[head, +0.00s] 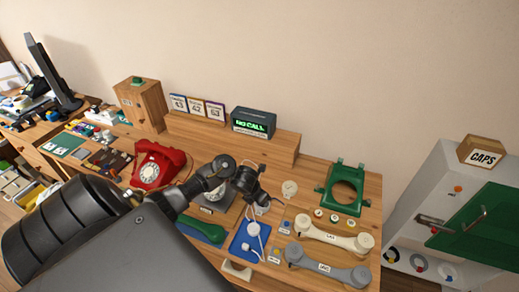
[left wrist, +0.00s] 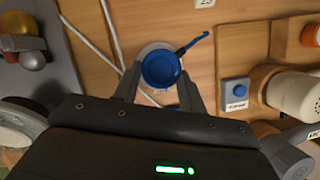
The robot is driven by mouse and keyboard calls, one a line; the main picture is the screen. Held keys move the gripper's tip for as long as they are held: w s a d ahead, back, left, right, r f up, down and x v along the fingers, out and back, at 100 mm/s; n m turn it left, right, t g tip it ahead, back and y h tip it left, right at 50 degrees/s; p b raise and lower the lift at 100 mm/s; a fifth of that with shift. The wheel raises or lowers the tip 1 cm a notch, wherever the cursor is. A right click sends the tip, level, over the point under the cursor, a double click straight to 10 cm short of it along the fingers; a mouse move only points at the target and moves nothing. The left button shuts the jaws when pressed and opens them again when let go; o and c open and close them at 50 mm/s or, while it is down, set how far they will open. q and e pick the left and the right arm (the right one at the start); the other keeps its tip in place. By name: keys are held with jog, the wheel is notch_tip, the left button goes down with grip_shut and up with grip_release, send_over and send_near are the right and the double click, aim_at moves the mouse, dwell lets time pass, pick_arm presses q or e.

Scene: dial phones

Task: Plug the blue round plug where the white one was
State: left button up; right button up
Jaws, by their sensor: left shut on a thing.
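The blue round plug (left wrist: 161,69) is between the two fingers of my left gripper (left wrist: 160,82) in the left wrist view, with a short blue tail to its upper right. The gripper is shut on it. A pale round piece (left wrist: 150,48) shows partly behind the plug; I cannot tell whether they touch. In the head view my left gripper (head: 261,202) points down over the desk, above the far end of a blue tray (head: 236,244). A white round piece (head: 253,229) with a white cord lies on that tray. The plug is too small to make out there.
A red dial phone (head: 158,165) and a green handset (head: 203,229) are left of the gripper. A cream handset (head: 332,238), a grey handset (head: 325,266) and a green phone shell (head: 345,187) are on the right. White cords (left wrist: 92,44) cross the desk beside the plug.

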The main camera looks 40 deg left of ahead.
pick_arm(q)
jog(key=o, duration=1)
jog(key=shift+c, duration=0.2)
jog(key=shift+r, duration=0.15)
jog(key=p+v, duration=0.2)
jog(key=v, duration=0.8)
jog(key=shift+s+r+p, duration=0.2)
jog(key=shift+r+p, duration=0.05)
jog(key=shift+p, duration=0.05)
